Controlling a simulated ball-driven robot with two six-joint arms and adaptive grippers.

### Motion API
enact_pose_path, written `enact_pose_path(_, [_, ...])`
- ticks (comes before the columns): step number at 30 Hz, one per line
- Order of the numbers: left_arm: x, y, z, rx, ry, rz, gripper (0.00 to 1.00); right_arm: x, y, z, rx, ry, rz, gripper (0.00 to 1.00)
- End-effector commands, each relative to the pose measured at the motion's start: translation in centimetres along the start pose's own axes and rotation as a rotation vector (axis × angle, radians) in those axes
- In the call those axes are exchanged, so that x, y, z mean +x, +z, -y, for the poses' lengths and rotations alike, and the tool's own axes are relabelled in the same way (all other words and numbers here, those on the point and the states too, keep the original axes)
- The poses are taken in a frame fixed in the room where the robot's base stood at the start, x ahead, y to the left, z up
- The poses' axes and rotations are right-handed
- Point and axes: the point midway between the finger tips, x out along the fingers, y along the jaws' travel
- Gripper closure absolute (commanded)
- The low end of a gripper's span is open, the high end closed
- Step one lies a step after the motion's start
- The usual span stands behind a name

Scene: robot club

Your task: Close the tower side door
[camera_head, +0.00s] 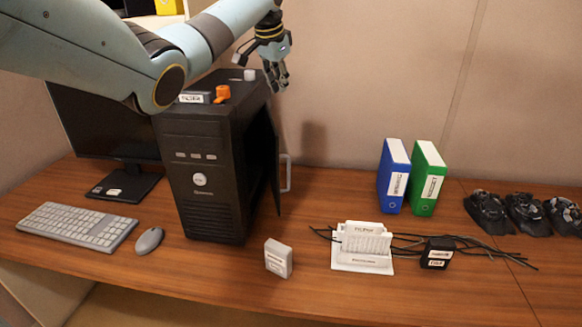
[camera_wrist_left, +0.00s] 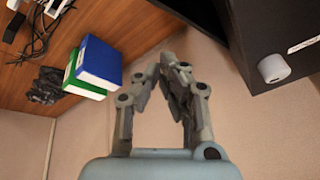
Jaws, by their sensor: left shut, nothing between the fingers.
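The black computer tower (camera_head: 200,180) stands on the desk in the head view. Its side door (camera_head: 272,165) is on the tower's right side and stands partly open, with a dark gap between it and the case. A pale handle (camera_head: 287,175) is on the door's outer face. My left gripper (camera_head: 277,88) is shut and empty, above and behind the door, apart from it. My right gripper is not in view.
On the tower top are an orange item (camera_head: 222,92) and a small white cylinder (camera_head: 250,75). The desk just beside the door is clear.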

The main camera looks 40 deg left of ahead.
Motion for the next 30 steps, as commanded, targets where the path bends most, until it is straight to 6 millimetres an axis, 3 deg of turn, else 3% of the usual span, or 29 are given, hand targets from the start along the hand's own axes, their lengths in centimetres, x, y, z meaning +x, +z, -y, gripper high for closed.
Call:
enact_pose_path(2, [-0.9,-0.9,1.8,0.047,-0.153,-0.015,1.00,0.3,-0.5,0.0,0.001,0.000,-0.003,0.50])
enact_pose_path(4, [-0.2,-1.3,2.3,0.101,-0.307,-0.023,1.00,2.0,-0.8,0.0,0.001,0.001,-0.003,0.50])
enact_pose_path(10, [2.2,-1.4,0.3,0.251,-0.743,-0.054,1.00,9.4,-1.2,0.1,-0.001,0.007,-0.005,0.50])
enact_pose_path(14, [3.6,-0.5,-2.7,0.310,-0.969,-0.068,1.00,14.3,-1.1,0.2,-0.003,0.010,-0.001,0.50])
enact_pose_path(20, [6.4,2.7,-8.5,0.360,-1.231,-0.068,1.00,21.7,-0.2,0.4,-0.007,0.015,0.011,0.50])
enact_pose_path(26, [11.5,7.5,-14.5,0.385,-1.382,-0.031,1.00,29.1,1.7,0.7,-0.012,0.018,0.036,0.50])
enact_pose_path(30, [16.6,10.8,-18.0,0.401,-1.397,-0.001,1.00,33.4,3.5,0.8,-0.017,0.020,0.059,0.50])
